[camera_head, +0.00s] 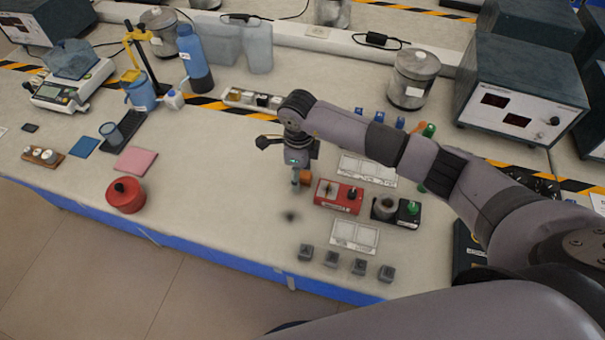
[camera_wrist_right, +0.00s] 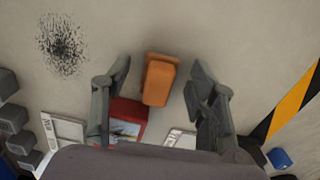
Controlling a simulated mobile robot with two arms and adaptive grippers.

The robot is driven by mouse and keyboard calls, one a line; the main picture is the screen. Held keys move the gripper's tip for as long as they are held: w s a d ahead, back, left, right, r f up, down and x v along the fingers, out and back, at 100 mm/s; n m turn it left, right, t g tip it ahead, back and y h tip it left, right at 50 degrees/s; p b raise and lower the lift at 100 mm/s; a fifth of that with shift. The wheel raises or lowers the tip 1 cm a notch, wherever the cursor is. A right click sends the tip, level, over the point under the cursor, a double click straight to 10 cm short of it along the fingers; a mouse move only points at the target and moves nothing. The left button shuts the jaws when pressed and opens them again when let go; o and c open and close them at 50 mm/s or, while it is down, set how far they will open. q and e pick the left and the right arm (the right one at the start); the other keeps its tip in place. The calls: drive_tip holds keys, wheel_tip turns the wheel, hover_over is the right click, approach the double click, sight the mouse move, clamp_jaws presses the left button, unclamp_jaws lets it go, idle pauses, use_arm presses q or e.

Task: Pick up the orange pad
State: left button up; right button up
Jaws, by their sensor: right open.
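The orange pad (camera_head: 305,177) is a small orange block on the bench beside the red box (camera_head: 338,196) with the small panel on top. In the right wrist view the orange pad (camera_wrist_right: 160,80) lies between and beyond the two fingers. My right gripper (camera_head: 297,180) points down just left of the pad in the head view. The same gripper (camera_wrist_right: 161,88) is open in the wrist view, with a gap on each side of the pad. The pad's lower part is partly hidden by the gripper in the head view. My left gripper is not in view.
Several dark grey blocks (camera_head: 332,260) and a white two-part tray (camera_head: 355,236) lie near the front edge. A black and green device (camera_head: 396,210) stands right of the red box. A red round pot (camera_head: 126,195) and pink pad (camera_head: 135,160) lie left.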

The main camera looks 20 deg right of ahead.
drive_tip(key=shift+f, duration=0.15)
drive_tip(key=c, duration=1.1)
